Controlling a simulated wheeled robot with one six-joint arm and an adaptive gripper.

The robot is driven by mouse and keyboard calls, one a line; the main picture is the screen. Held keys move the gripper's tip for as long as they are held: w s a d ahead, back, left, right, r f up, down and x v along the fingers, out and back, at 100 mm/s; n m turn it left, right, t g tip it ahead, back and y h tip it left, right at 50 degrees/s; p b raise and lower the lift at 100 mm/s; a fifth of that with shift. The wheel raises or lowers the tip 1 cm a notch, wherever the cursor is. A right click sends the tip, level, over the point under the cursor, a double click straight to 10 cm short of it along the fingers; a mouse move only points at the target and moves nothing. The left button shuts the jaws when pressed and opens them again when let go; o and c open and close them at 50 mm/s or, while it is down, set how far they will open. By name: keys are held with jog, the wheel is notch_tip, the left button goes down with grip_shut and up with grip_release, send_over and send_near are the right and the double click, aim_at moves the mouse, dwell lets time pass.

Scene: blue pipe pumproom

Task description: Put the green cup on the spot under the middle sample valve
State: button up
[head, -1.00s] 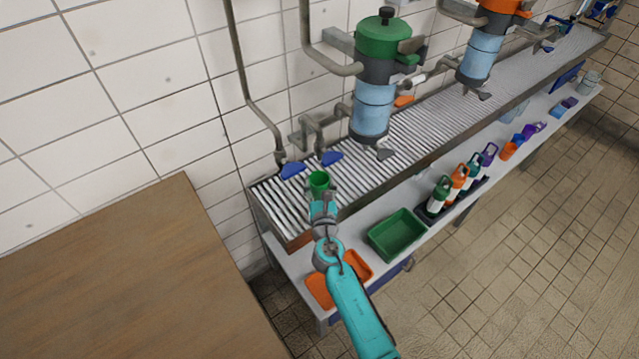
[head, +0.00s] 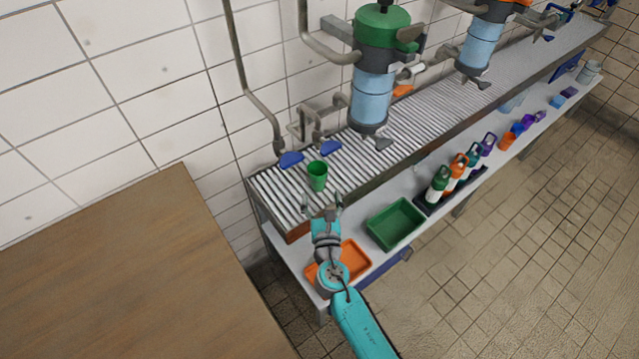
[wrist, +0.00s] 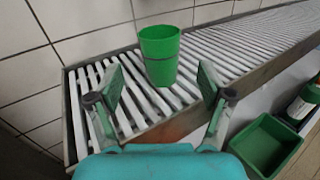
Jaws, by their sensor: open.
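The green cup (head: 317,176) stands upright on the slatted rack (head: 275,196), near its left end. It stands just in front of two blue-handled valves, the left one (head: 291,160) and the right one (head: 330,148). I cannot tell which valve is the middle one, and no marked spot shows. My gripper (head: 323,207) is open and empty, in front of the cup and apart from it. In the wrist view the cup (wrist: 160,55) stands beyond the two spread fingers (wrist: 161,88).
A green tub (head: 395,224) and an orange tray (head: 352,258) are on the lower shelf. Several bottles (head: 460,174) stand farther right. A green-topped vessel (head: 372,95) hangs over the rack. A wooden tabletop (head: 120,270) is at left.

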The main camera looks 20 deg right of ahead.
jog(key=v, duration=0.3)
jog(key=shift+s, duration=0.2)
jog(key=s+d+f+m+g+y, duration=0.1)
jog(key=s+f+m+g+y, duration=0.15)
jog(key=s+m, duration=0.7)
jog(key=s+d+f+m+g+y, duration=0.1)
jog(key=s+f+m, duration=0.25)
jog(key=s, duration=1.05)
jog(key=s+r+m, duration=1.5)
jog(key=s+m, duration=0.3)
jog(key=m, duration=0.2)
jog(key=shift+s+d+r+t, duration=0.2)
jog(key=shift+d+t, duration=0.15)
